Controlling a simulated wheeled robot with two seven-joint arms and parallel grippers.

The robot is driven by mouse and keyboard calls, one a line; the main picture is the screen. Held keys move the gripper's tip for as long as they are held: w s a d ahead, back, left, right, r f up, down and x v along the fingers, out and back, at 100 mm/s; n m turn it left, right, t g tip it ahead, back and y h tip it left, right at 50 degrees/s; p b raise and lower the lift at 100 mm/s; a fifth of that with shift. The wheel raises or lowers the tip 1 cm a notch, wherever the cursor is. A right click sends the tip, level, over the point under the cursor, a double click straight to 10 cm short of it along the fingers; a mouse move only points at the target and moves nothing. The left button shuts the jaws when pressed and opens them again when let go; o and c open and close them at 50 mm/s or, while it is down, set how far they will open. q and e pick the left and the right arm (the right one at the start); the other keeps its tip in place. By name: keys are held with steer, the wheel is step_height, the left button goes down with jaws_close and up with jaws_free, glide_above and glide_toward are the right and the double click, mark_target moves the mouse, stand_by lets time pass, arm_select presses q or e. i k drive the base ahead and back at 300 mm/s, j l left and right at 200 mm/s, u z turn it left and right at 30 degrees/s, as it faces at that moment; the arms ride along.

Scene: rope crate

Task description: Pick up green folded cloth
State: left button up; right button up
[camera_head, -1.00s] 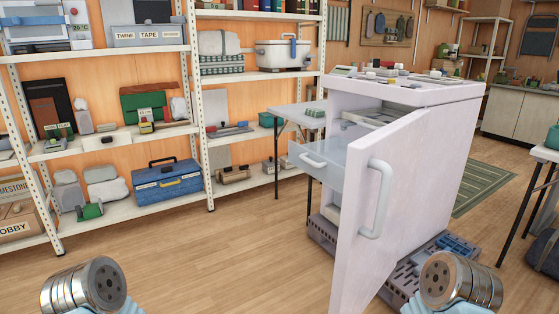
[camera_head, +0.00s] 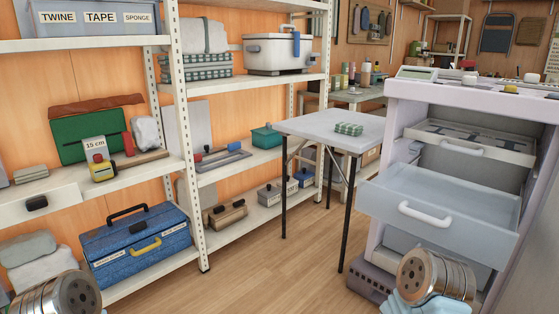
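A small green folded cloth with a checked pattern (camera_head: 348,129) lies flat on the grey top of a folding table (camera_head: 308,124), right of the middle of the view. My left arm's end shows at the bottom left and my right arm's end at the bottom right. Both are low and well apart from the cloth. The fingers of both grippers are out of view.
A white cabinet (camera_head: 395,95) stands at the right with its drawer (camera_head: 440,208) pulled out beside the table. White shelves (camera_head: 190,150) line the left wall, with a blue toolbox (camera_head: 135,250) low down. Wooden floor (camera_head: 270,280) in front of the table is free.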

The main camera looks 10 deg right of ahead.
mark_target(348, 128)
steer(key=i+j+z, duration=0.15)
steer(key=i+j, duration=0.3)
steer(key=i+j+z, duration=0.1)
steer(key=i+j, duration=0.35)
steer(key=j, duration=0.15)
